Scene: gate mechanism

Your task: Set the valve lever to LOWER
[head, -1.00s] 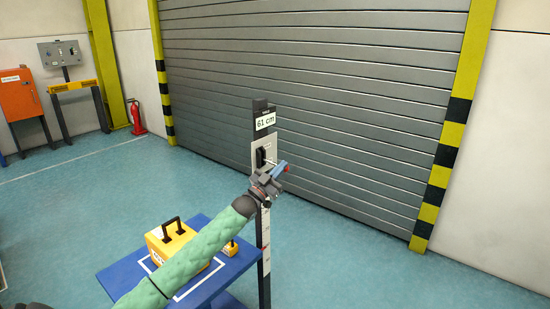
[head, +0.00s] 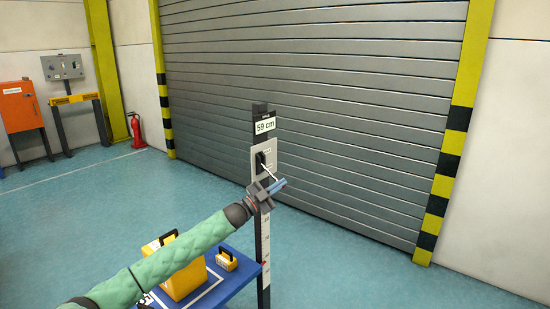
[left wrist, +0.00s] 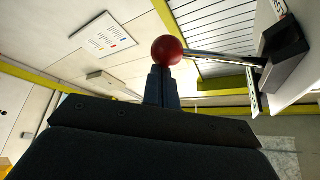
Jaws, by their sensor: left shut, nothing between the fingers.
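The valve lever is a thin metal rod (head: 269,171) on a black mount (head: 262,158), fixed to a grey plate on a dark post. In the head view it slopes down to the right. The left wrist view shows the rod (left wrist: 222,58) and its round red knob (left wrist: 167,50). My left gripper (head: 279,186) is shut and empty at the rod's outer end. Its fingertips (left wrist: 164,72) meet the knob's edge in the left wrist view; I cannot tell whether they press on it. The sign (head: 265,125) reads 59 cm. My right gripper is not in view.
A blue table (head: 240,293) with a yellow case (head: 185,283) and a small yellow box (head: 227,259) stands beside the post, under my left arm. A large grey shutter (head: 350,110) is behind. The floor at right is clear.

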